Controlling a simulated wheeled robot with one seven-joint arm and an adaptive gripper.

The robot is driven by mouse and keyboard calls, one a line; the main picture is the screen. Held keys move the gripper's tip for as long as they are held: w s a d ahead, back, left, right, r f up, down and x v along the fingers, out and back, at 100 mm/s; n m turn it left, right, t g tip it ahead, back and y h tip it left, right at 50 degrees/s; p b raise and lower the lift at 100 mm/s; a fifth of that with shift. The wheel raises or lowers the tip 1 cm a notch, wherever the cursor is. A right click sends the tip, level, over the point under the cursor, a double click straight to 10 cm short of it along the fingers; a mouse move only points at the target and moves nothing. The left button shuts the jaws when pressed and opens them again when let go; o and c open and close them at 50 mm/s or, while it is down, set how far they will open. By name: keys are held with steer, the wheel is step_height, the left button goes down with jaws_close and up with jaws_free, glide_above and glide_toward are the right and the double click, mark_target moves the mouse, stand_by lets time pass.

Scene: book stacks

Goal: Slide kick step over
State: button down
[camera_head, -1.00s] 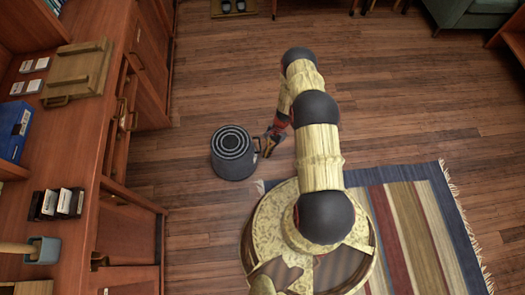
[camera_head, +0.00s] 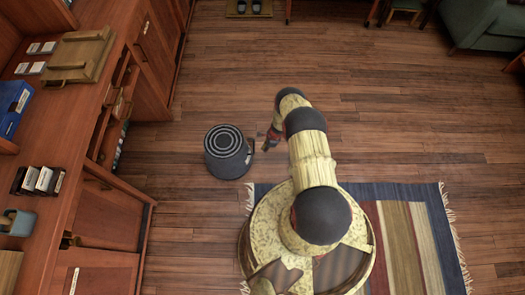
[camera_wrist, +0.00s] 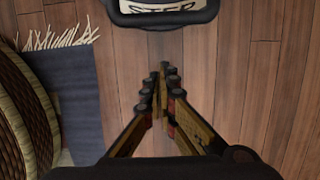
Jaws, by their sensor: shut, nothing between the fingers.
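The kick step (camera_head: 228,152) is a dark grey round stool with a ringed top. It stands upright on the wooden floor, left of my arm in the head view. Its dark edge and a pale label reading "STEP" show at the top of the wrist view (camera_wrist: 160,14). My gripper (camera_head: 268,145) is just right of the step, low over the floor, with a small gap between them. In the wrist view my gripper (camera_wrist: 160,75) has its fingers together and empty, pointing toward the labelled side. The step's far side is hidden.
A wooden counter with drawers (camera_head: 105,205) runs along the left, one drawer pulled out. A striped fringed rug (camera_head: 395,235) lies at lower right. A green armchair (camera_head: 490,25) is at upper right. Floor beyond the step is clear.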

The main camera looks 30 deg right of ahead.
steer(key=b+x, duration=0.4)
steer(key=x, duration=0.4)
steer(key=shift+f, duration=0.45)
steer(key=shift+w+a+r, duration=0.25)
steer(key=shift+w+a, duration=0.5)
steer(key=shift+a, duration=0.3)
steer(key=shift+w+a+b, duration=0.3)
steer(key=shift+w+a, duration=0.05)
steer(key=shift+a, duration=0.3)
steer(key=shift+r, duration=0.1)
